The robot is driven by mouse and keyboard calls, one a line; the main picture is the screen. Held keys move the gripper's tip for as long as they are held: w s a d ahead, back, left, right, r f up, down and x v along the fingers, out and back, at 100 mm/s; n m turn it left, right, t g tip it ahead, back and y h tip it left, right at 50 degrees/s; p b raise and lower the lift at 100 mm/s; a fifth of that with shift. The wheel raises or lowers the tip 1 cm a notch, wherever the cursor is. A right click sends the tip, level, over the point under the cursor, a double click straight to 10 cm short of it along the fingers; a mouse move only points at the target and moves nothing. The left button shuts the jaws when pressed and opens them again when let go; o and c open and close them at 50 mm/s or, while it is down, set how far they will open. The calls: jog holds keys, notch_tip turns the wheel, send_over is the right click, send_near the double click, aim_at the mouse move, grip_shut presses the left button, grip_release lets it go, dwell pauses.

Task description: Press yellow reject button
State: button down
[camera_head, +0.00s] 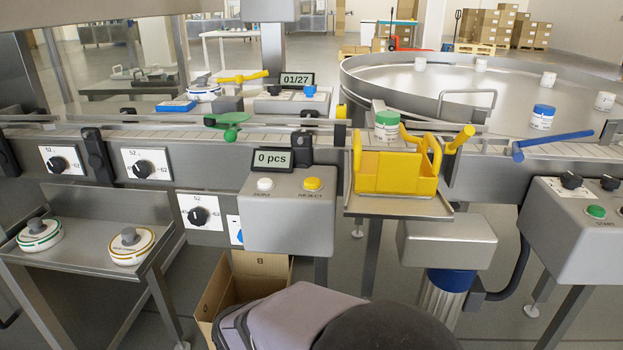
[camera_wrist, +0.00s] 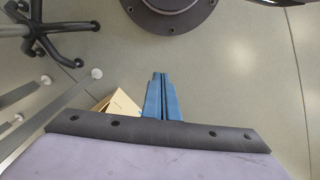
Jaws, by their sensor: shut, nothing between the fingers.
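The yellow button (camera_head: 313,184) sits on the sloped top of a grey control box (camera_head: 287,222) near the middle of the head view. A white button (camera_head: 265,184) is to its left, and a small display (camera_head: 272,160) reading "0 pcs" stands behind them. My gripper (camera_wrist: 160,76) shows in the wrist view as two blue fingers closed together, empty, pointing over the floor. Its fingers are not visible in the head view, where only my arm's body shows at the bottom, below and in front of the control box. The yellow button is not in the wrist view.
A yellow tool caddy (camera_head: 396,170) stands on a shelf right of the control box. An open cardboard box (camera_head: 215,290) is on the floor below. A chair base (camera_wrist: 45,30) stands top left in the wrist view.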

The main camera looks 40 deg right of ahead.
jog(key=shift+r, duration=0.15)
dwell(0.4)
jog(key=s+d+r+m+y+p, duration=0.15)
jog(key=d+r+m+p, duration=0.3)
jog(key=r+p, duration=1)
jog(key=s+d+r+m+y+p, duration=0.15)
jog(key=d+r+m+p, duration=0.3)
jog(key=r+p, duration=1)
jog(key=s+d+r+m+p, duration=0.25)
jog(key=d+r+p, duration=0.25)
jog(key=r+p, duration=0.95)
jog(key=w+d+r+m+t+p, duration=0.2)
jog(key=w+d+m+t+p, duration=0.1)
jog(key=w, duration=0.5)
jog(key=w+d+r+m+t+p, duration=0.3)
jog(key=w+d+m+p, duration=0.2)
jog(key=w+d+m, duration=0.1)
jog(key=shift+w+r+m+t+p, duration=0.35)
jog(key=shift+w+m, duration=0.4)
jog(key=shift+w, duration=0.55)
jog(key=shift+f, duration=0.1)
jog(key=shift+f, duration=0.1)
